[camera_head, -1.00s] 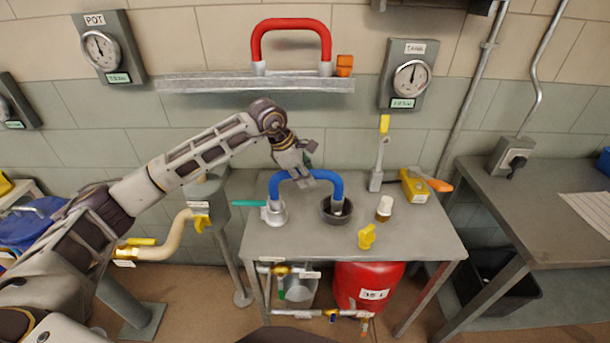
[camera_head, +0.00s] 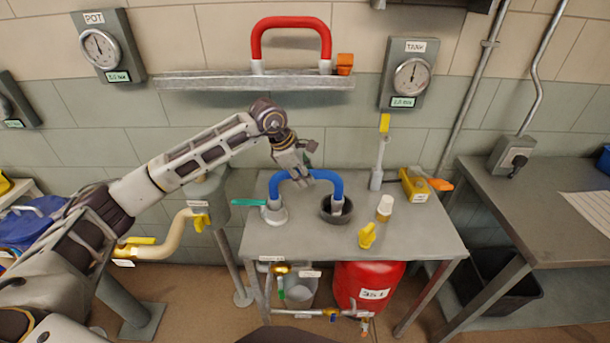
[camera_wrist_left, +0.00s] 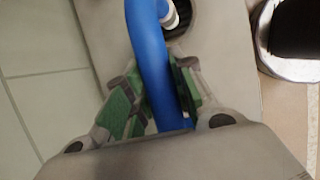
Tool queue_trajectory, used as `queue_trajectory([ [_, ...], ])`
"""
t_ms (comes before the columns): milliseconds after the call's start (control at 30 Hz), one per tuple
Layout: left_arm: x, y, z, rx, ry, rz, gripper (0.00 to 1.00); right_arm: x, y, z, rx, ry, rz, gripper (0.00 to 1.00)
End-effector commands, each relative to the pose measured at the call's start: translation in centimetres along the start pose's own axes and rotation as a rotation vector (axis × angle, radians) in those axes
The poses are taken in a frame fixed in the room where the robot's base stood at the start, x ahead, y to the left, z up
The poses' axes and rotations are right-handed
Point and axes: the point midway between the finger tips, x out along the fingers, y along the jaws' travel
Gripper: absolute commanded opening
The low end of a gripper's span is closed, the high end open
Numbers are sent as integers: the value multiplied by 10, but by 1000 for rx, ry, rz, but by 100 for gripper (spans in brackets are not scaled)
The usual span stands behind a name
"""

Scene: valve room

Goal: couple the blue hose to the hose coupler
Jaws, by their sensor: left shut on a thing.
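The blue hose (camera_head: 327,176) forms an upright arch above the grey table, with a pale fitting at each end. My left gripper (camera_head: 294,165) is shut on it near the top of the arch. The wrist view shows the hose (camera_wrist_left: 150,60) between the green-padded fingers (camera_wrist_left: 158,104). The hose's left end is at a pale grey coupler (camera_head: 274,214) with a teal lever; I cannot tell whether it is seated. Its right end is at a dark round bowl (camera_head: 328,216), inside or just above its rim. My right gripper is out of view.
A yellow knob-like part (camera_head: 367,235), a white-capped bottle (camera_head: 384,208), an upright grey handle (camera_head: 379,165) and a yellow tool (camera_head: 414,186) stand on the table's right. A red hose (camera_head: 291,24) is on the wall shelf (camera_head: 220,82). The table's front is clear.

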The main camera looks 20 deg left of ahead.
Motion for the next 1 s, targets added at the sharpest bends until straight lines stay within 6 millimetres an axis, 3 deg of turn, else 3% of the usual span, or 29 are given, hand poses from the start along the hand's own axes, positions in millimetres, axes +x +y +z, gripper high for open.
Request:
queue_trajectory([
  [67, -1, 1, 0, 0, -1, 2, 0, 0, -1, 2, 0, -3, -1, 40],
  [100, -1, 1, 0, 0, -1, 2, 28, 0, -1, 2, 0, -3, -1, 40],
  [267, -1, 0, 0, 0, -1, 1, 48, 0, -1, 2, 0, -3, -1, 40],
  [500, 0, 0, 0, 0, 0, 0, 50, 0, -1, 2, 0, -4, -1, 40],
  [667, 1, 0, 0, 0, 1, -1, 68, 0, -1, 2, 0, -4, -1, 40],
  [1000, 0, 0, 0, 0, 0, 0, 68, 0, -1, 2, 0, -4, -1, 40],
])
